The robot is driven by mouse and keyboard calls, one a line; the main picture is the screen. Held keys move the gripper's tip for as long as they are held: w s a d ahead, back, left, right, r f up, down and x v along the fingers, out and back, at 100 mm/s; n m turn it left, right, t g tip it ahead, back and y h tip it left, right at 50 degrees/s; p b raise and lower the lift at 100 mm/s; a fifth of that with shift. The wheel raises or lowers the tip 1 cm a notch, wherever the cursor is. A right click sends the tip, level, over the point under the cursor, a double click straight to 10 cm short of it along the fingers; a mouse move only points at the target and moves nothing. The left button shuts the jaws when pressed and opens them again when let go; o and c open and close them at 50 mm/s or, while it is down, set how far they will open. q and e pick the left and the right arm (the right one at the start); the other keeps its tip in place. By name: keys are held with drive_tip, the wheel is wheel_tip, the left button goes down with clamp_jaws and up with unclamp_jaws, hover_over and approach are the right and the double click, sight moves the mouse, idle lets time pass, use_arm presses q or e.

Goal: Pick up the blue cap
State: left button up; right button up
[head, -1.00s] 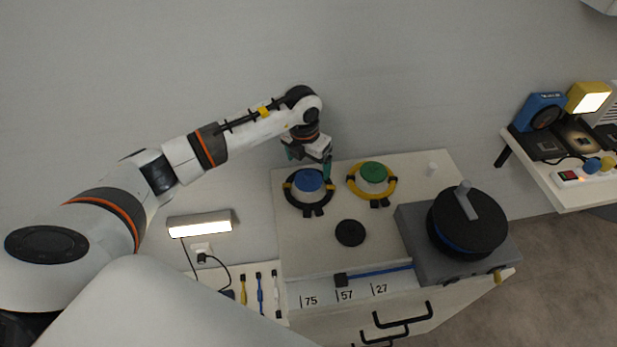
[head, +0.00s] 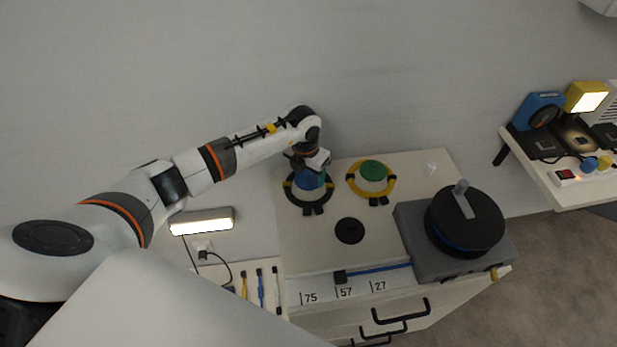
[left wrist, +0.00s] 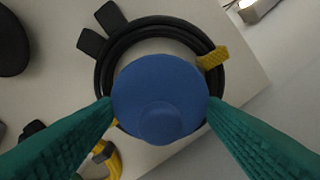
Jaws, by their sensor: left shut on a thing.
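The blue cap (left wrist: 160,92) is round with a raised knob and sits inside a black ring (left wrist: 103,75) in the left wrist view. In the head view the blue cap (head: 311,181) is partly covered by my left gripper (head: 309,172). The green fingers of my left gripper (left wrist: 160,108) press on the cap's two sides, one at the left and one at the right. The gripper is shut on the cap. Whether the cap is lifted off what is under it cannot be told. My right gripper is not in view.
A green cap (head: 373,170) in a yellow ring (head: 389,191) stands just right of the blue cap. A black disc (head: 349,231) lies in front. A grey unit (head: 416,232) with a black drum (head: 466,222) stands right. A lit lamp (head: 201,221) is at the left.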

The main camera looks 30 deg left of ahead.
use_arm(q)
drive_tip(key=shift+c, duration=0.4)
drive_tip(key=shift+r, duration=0.25)
wheel_tip(320, 180, up, 10)
drive_tip(key=shift+f+b, duration=0.15)
drive_tip(key=shift+b, duration=0.65)
wheel_tip(320, 180, down, 3)
drive_tip(key=b, duration=0.5)
drive_tip(key=shift+r, duration=0.2)
drive_tip(key=shift+f+b, duration=1.25)
drive_tip(key=shift+f, duration=0.65)
drive_tip(key=shift+f+b, duration=0.65)
drive_tip(key=shift+f, duration=0.35)
drive_tip(key=shift+f+b, duration=0.65)
drive_tip(key=shift+f, duration=0.25)
